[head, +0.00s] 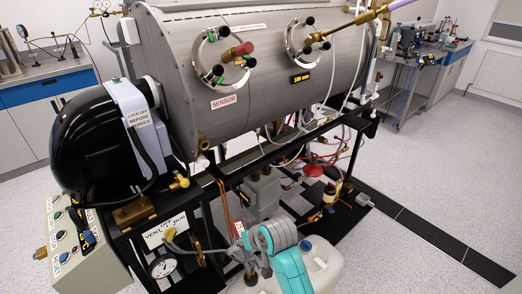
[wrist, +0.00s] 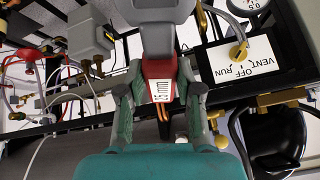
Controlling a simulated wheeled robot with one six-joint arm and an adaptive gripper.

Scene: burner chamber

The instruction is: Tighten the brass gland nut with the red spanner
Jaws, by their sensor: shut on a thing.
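My gripper (wrist: 160,98) is shut on a red handle labelled 15 mm, which I take to be the red spanner (wrist: 160,82). A sliver of red with a white label (head: 238,229) also shows at my gripper (head: 243,246) in the head view, low beside the frame. A grey block lies beyond the handle in the wrist view; I cannot tell whether it belongs to the spanner. Brass fittings sit on the chamber's right port (head: 314,38) and on the SENSOR port (head: 238,50). I cannot tell which is the gland nut. My gripper is well below both.
The steel chamber (head: 225,105) rests on a black frame. A VENT/OFF/RUN plate with a brass lever (wrist: 238,50) and a pressure gauge (head: 162,265) are close to my gripper. Hoses and cables crowd the frame. Floor is open at right.

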